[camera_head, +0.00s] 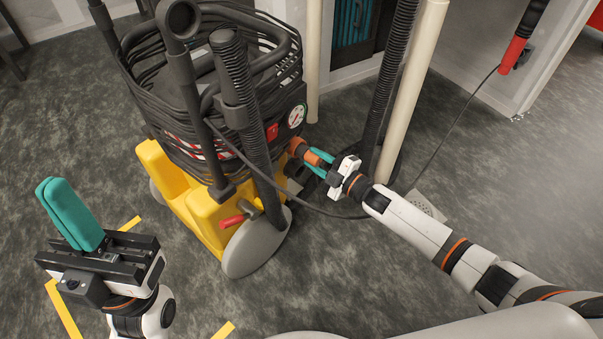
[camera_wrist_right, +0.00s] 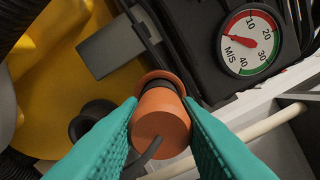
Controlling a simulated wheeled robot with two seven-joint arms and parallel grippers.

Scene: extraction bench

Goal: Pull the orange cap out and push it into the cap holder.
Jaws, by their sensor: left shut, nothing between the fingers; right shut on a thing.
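The orange cap (camera_head: 314,159) is at the right side of the black and yellow machine, below its gauge. In the right wrist view the orange cap (camera_wrist_right: 160,122) sits between my right gripper's (camera_wrist_right: 160,108) two teal fingers, which are shut on it. A dark cord hangs at its front. Behind it show a dark ribbed part and an orange rim (camera_wrist_right: 162,78); whether the cap is still seated there I cannot tell. My right gripper also shows in the head view (camera_head: 308,156). My left gripper (camera_head: 55,190) is shut and empty at the lower left. I cannot identify the cap holder.
The gauge (camera_wrist_right: 249,42) and a grey block (camera_wrist_right: 110,45) are close around the cap. A black ribbed hose (camera_head: 390,85) and a cream pipe (camera_head: 410,90) stand beside my right arm. The yellow base (camera_head: 190,205) has a large grey wheel (camera_head: 257,246).

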